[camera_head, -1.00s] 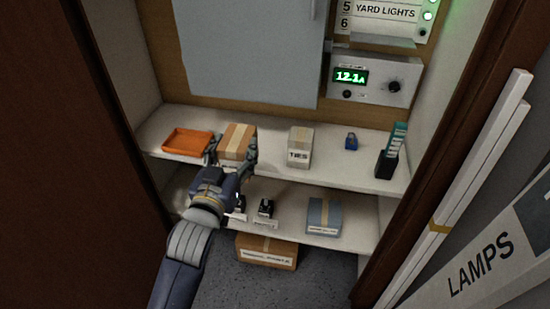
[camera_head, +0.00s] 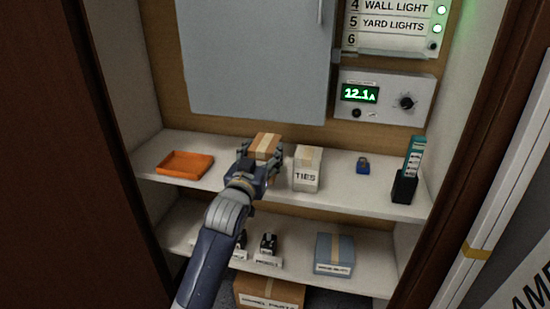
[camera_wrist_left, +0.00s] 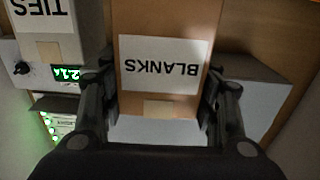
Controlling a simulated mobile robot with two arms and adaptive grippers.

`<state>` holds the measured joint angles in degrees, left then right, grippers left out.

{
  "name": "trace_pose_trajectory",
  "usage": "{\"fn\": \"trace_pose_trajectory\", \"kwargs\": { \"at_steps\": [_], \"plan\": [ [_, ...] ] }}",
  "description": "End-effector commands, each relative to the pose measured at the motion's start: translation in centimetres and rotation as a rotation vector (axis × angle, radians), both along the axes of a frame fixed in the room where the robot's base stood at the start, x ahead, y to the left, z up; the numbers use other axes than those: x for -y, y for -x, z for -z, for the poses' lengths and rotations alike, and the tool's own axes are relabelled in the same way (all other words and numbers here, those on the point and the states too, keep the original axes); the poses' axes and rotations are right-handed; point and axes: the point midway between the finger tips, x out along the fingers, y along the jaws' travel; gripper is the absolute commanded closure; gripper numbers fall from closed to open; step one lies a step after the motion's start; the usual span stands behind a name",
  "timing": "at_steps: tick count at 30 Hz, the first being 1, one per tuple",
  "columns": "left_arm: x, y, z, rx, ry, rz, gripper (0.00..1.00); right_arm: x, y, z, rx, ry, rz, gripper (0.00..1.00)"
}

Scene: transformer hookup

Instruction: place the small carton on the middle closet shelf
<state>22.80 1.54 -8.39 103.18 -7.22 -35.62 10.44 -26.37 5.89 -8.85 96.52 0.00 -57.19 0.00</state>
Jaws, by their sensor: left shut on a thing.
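The small tan carton (camera_head: 266,146) has a paler tape strip on top. In the left wrist view the carton (camera_wrist_left: 165,28) shows a white label reading BLANKS, upside down in the picture. My left gripper (camera_head: 261,165) is shut on it, one finger on each side; the fingers also show in the wrist view (camera_wrist_left: 160,88). The carton is at the upper of the two visible closet shelves (camera_head: 340,196), between the orange tray and the TIES box. My gripper hides its lower part, so I cannot tell whether it touches the shelf. My right gripper is not in view.
The orange tray (camera_head: 186,163) is left of the carton. The TIES box (camera_head: 307,169) is close on its right. A blue padlock (camera_head: 363,165) and a dark holder (camera_head: 404,187) stand farther right. The lower shelf holds a blue-grey box (camera_head: 334,254). A brown box (camera_head: 268,293) is below.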

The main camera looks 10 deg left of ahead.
Motion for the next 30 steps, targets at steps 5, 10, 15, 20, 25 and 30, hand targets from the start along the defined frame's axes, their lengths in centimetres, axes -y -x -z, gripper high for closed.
{"fn": "trace_pose_trajectory", "kwargs": {
  "at_steps": [5, 10, 15, 20, 25, 30],
  "plan": [
    [0.8, -4.1, 0.4, 0.002, 0.002, 0.001, 0.71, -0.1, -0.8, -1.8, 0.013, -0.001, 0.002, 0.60],
    [1.3, -6.7, 0.6, 0.004, 0.001, 0.001, 0.71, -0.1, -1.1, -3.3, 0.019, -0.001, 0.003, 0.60],
    [1.4, -7.6, 0.8, 0.002, 0.001, 0.001, 0.71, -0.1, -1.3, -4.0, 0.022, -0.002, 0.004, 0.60],
    [1.4, -7.6, 3.2, -0.001, 0.002, 0.001, 0.71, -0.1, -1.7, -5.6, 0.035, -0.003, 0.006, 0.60],
    [1.5, -7.6, 4.2, 0.003, 0.001, 0.001, 0.71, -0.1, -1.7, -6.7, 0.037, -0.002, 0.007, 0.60],
    [1.5, -7.5, 4.1, 0.004, 0.001, 0.001, 0.71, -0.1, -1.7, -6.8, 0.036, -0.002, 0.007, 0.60]
  ]
}}
